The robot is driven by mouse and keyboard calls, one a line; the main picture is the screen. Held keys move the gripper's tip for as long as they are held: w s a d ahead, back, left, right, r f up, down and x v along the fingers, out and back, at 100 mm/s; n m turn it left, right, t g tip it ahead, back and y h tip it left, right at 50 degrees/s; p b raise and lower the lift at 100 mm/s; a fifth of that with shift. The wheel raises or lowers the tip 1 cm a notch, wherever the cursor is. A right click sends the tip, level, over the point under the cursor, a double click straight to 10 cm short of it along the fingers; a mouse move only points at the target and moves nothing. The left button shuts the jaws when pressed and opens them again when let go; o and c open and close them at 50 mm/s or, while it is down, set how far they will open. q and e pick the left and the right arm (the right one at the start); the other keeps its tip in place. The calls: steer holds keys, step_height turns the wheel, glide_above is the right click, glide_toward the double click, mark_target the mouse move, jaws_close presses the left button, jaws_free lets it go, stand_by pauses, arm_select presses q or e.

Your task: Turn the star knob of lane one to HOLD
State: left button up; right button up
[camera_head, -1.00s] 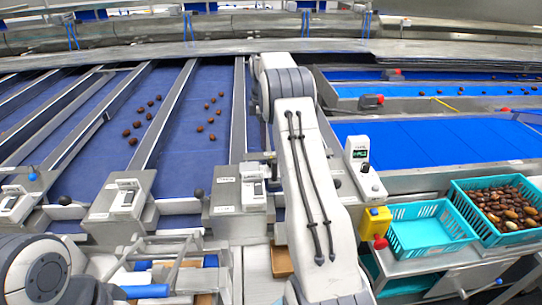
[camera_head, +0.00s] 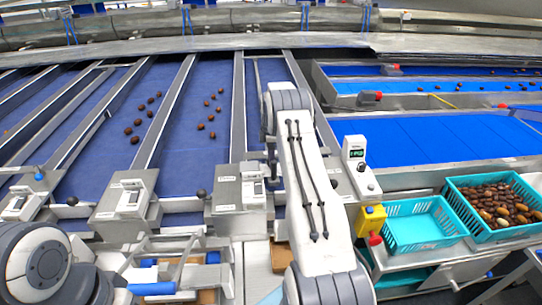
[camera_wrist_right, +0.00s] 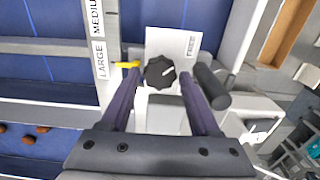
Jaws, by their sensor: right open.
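In the right wrist view a black star knob (camera_wrist_right: 160,72) sits on a white plate (camera_wrist_right: 176,40) that reads FREE; any HOLD word is not visible. A pale mark shows on the knob's right side. My right gripper (camera_wrist_right: 159,80) is open, with one dark finger on each side of the knob; I cannot tell whether either finger touches it. In the head view my right arm covers this gripper and the knob. Only a rounded part of my left arm shows at the lower left of the head view; its gripper is out of view.
A black cylindrical handle (camera_wrist_right: 212,86) stands close to the right finger, and a yellow piece (camera_wrist_right: 127,64) is by the left one. Labels read LARGE and MEDIUM. An empty turquoise crate (camera_head: 455,214) and a date-filled one (camera_head: 532,178) stand at right.

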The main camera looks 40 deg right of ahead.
jaws_close()
steer(key=m+b, duration=0.2)
steer(key=shift+f+m, duration=0.15)
steer(key=shift+m, duration=0.15)
steer(key=m+b, duration=0.2)
steer(key=m, duration=0.2)
steer(key=shift+d+m, duration=0.1)
steer(key=shift+m, duration=0.2)
steer(key=m, duration=0.2)
steer(key=m+b, duration=0.1)
steer(key=m, duration=0.2)
steer(key=shift+w+d+r, duration=0.1)
steer(key=shift+r, duration=0.1)
steer(key=m+b, duration=0.1)
steer(key=m, duration=0.4)
steer(key=shift+d+m, duration=0.1)
steer(key=shift+m, duration=0.3)
